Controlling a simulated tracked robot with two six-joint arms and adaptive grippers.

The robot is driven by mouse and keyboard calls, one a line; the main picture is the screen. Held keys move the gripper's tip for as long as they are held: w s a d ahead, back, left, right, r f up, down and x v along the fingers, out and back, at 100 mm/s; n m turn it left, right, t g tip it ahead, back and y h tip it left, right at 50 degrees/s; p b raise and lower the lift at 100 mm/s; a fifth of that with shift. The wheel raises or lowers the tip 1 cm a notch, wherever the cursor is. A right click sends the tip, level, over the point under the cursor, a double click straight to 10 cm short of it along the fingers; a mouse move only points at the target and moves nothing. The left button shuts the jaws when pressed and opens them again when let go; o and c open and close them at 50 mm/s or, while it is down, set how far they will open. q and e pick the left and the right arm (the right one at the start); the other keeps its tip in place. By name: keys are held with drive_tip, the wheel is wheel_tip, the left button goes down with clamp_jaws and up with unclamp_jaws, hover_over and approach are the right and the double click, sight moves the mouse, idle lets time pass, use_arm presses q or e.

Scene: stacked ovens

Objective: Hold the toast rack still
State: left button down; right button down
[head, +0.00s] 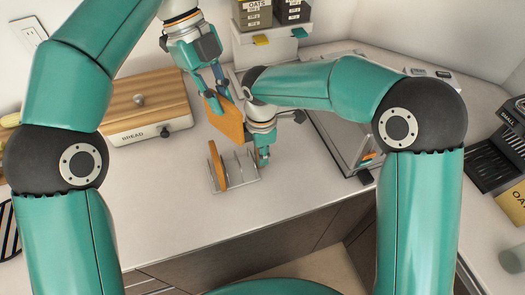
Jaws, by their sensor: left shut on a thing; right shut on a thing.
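The wire toast rack (240,183) stands on the white counter in the middle of the head view. One slice of toast (216,165) stands upright at its left end, and the slots to the right of it look empty. My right gripper (263,157) points down and is shut on the right end of the rack; my arm partly hides this grip. My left gripper (218,88) is shut on a second slice of toast (226,120), held tilted above and behind the rack. The held slice is apart from the first one.
A bread box (147,125) with a wooden lid stands to the left. A metal appliance (341,141) is right of the rack, partly behind my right arm. The counter in front of the rack is clear up to its edge.

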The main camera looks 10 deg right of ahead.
sight(226, 130)
use_arm(q)
drive_tip(key=shift+w+d+f+y, duration=0.1)
drive_tip(key=shift+w+y, duration=0.15)
drive_tip(key=shift+y, duration=0.05)
drive_tip(key=f+m, duration=0.2)
drive_tip(key=w+f+m+y, duration=0.1)
drive_tip(key=f, duration=0.1)
drive_tip(key=shift+w+a+t, duration=0.1)
drive_tip(key=shift+a+t, duration=0.25)
drive_tip(key=shift+t, duration=0.05)
drive_tip(key=shift+s+f+m+t+y, duration=0.3)
drive_tip(key=shift+s+f+m+y, duration=0.3)
drive_tip(key=shift+s+f+m, duration=0.4)
drive_tip(key=shift+s+d+r, duration=0.1)
drive_tip(key=shift+s+r, duration=0.15)
drive_tip(key=shift+s+d+r+t, duration=0.2)
drive_tip(key=shift+d+r+t, duration=0.1)
drive_tip(key=shift+t, duration=0.1)
drive_tip(key=shift+f, duration=0.1)
drive_tip(key=shift+f, duration=3.65)
